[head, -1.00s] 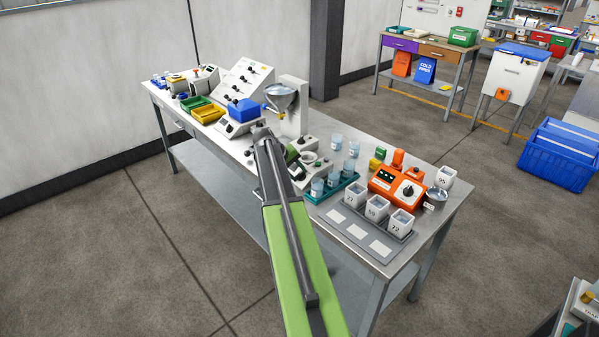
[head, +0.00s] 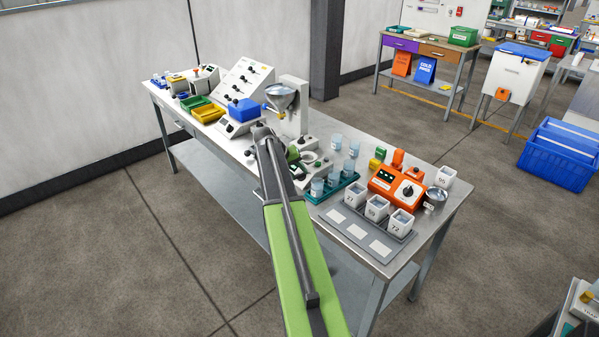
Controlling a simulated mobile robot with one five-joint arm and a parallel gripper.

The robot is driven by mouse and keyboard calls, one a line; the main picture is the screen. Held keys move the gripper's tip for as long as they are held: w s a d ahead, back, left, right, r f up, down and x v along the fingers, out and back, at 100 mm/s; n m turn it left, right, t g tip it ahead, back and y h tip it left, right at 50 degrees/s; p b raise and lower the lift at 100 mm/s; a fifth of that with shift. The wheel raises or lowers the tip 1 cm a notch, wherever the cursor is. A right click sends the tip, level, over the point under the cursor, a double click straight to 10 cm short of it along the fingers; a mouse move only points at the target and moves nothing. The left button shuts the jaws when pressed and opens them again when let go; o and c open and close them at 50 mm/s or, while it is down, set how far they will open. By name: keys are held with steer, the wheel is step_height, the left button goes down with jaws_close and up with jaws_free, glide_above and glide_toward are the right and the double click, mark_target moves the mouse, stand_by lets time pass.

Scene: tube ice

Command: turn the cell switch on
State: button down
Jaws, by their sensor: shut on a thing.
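My arm reaches over the long workbench (head: 335,205). Its green upper link hides part of the bench. Beyond its far end, my gripper (head: 298,170) is low by the base of the white funnel stand (head: 295,105). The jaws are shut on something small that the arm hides. A white sloped panel (head: 246,78) with several black knobs stands farther back on the bench. An orange device (head: 397,187) with a black dial stands to the right. No label reading "cell" is legible, so I cannot tell which control is the cell switch.
A teal rack (head: 333,188) with tubs of clear blue and a grey tray (head: 362,236) with numbered white cups are close to the right of my arm. Green (head: 194,102) and yellow (head: 208,114) bins and a blue box (head: 243,110) are at left.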

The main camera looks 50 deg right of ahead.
steer(key=c, duration=0.9)
jaws_free()
steer(key=shift+w, duration=0.1)
steer(key=p+v, duration=1.4)
steer(key=v, duration=0.3)
steer(key=shift+a+r, duration=0.15)
steer(key=shift+r, duration=0.05)
steer(key=shift+a, duration=0.1)
